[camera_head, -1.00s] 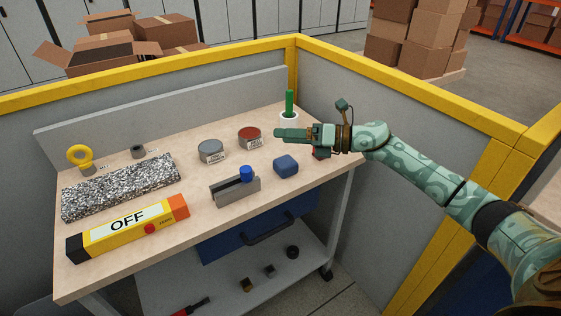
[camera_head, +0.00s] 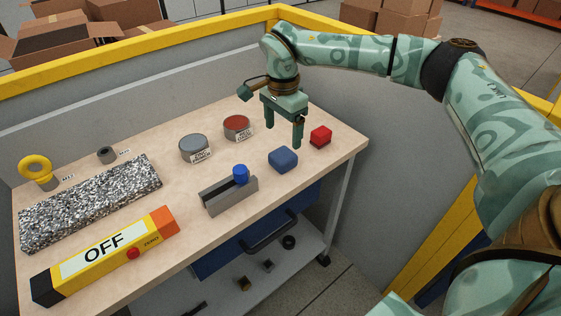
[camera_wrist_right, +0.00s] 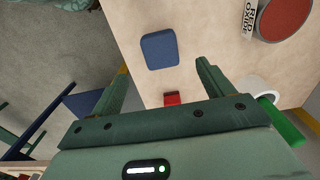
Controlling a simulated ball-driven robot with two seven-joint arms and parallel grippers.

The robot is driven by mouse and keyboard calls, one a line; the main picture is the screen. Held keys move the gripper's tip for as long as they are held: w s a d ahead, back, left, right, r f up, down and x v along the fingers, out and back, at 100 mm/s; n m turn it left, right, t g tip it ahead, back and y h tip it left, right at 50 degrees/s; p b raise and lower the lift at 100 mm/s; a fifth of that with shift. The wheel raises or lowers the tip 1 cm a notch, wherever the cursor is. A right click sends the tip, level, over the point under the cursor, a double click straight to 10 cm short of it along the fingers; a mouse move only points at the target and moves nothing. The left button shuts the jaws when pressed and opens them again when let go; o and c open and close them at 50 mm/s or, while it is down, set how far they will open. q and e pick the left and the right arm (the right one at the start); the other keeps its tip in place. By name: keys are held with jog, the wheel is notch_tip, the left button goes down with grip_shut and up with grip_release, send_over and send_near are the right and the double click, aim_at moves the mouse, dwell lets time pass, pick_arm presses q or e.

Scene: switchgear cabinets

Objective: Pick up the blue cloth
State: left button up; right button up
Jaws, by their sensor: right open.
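The blue cloth (camera_head: 283,159) is a small folded pad lying on the wooden bench top near its front right edge. In the right wrist view the blue cloth (camera_wrist_right: 160,49) lies beyond the fingertips, toward the top of the picture. My right gripper (camera_head: 284,132) points down above the bench, just behind the cloth in the head view. Its two fingers are apart with nothing between them, and they also show in the right wrist view (camera_wrist_right: 163,75). The gripper does not appear to touch the cloth. My left gripper is not in view.
A red block (camera_head: 320,137) lies right of the cloth. A red-topped tin (camera_head: 237,127) and a grey tin (camera_head: 195,149) stand to the left. A grey channel holder (camera_head: 229,197) with a blue knob (camera_head: 240,174) is at front left. A green rod (camera_wrist_right: 280,124) shows near the gripper.

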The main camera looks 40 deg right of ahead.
aim_at(283, 154)
notch_tip(283, 154, down, 4)
jog(key=shift+f+b, duration=0.15)
jog(key=shift+b, duration=0.35)
notch_tip(283, 154, down, 5)
jog(key=shift+w+d+f+b, duration=0.1)
jog(key=shift+d+b, duration=0.05)
jog(key=shift+b, duration=1.05)
jog(key=shift+r, duration=0.2)
jog(key=shift+c, duration=0.3)
jog(key=c, duration=1)
